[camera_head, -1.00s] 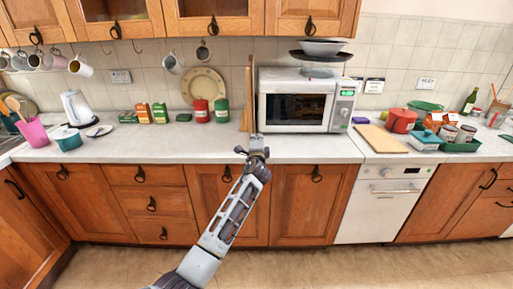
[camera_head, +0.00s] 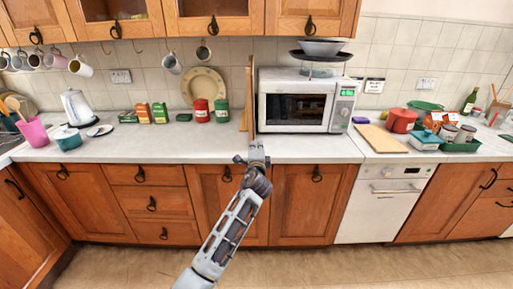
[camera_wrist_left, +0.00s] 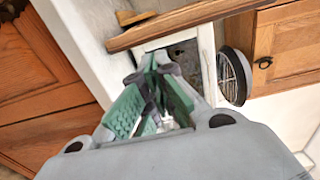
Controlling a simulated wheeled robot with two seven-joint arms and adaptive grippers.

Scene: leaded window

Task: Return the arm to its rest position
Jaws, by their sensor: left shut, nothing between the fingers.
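My left arm reaches up from the bottom of the head view. My left gripper (camera_head: 256,146) is at its far end, in front of the counter's front edge, just below and left of the microwave in the picture. Its fingers are together and hold nothing. In the left wrist view the green-padded fingers of the left gripper (camera_wrist_left: 158,62) also come together with nothing between them. My right gripper is in neither view.
The microwave (camera_head: 297,101) has its door shut. A wooden board (camera_head: 250,95) stands upright beside it. The counter (camera_head: 160,147) carries a kettle (camera_head: 75,107), red and green canisters and a red pot (camera_head: 401,120). The floor (camera_head: 330,262) in front is clear.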

